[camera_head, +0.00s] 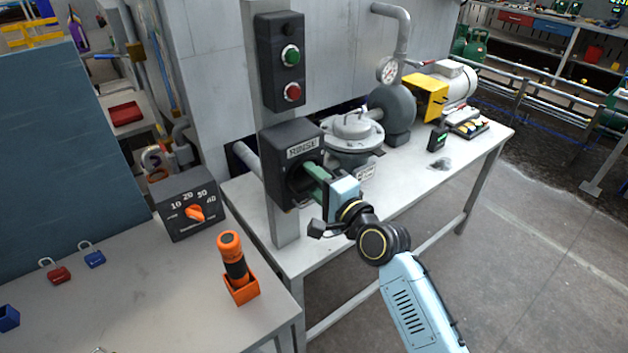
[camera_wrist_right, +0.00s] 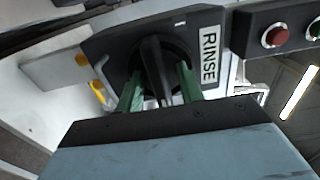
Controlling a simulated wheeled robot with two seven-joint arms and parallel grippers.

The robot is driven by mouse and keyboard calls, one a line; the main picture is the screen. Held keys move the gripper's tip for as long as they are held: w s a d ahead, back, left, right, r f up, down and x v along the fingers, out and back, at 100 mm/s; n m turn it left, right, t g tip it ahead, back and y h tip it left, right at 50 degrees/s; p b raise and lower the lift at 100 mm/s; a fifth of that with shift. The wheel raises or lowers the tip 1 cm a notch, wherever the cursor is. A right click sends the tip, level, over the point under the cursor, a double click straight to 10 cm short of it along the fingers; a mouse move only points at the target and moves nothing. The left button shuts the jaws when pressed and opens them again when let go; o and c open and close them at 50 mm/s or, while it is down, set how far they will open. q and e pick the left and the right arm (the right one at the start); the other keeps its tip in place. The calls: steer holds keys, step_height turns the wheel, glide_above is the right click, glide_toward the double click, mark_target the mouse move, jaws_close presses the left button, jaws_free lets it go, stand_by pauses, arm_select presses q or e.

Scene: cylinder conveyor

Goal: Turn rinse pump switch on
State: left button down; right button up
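The rinse pump switch is a black box (camera_head: 280,150) with a white RINSE label, mounted on a grey post. Its dark rotary knob (camera_wrist_right: 155,65) shows in the right wrist view and is mostly hidden in the head view. My right gripper (camera_head: 312,180) reaches the front of the box from the right. In the wrist view its two green fingers (camera_wrist_right: 160,80) stand apart, one on each side of the knob. Narrow gaps seem to show beside the knob, and I cannot tell whether either finger touches it. My left gripper is not in view.
A box with green and red buttons (camera_head: 282,62) sits above on the same post. A dial box (camera_head: 187,202) with an orange knob and an orange-handled tool (camera_head: 235,262) stand on the left table. Open floor lies right.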

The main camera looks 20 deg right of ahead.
jaws_close()
steer(key=shift+n, duration=0.4)
steer(key=n+p, duration=0.2)
steer(key=n, duration=0.2)
steer(key=n+p, duration=0.2)
steer(key=n, duration=0.2)
steer(key=n+p, duration=0.2)
steer(key=n, duration=0.3)
steer(key=shift+n+p, duration=0.75)
steer(key=shift+n, duration=1.25)
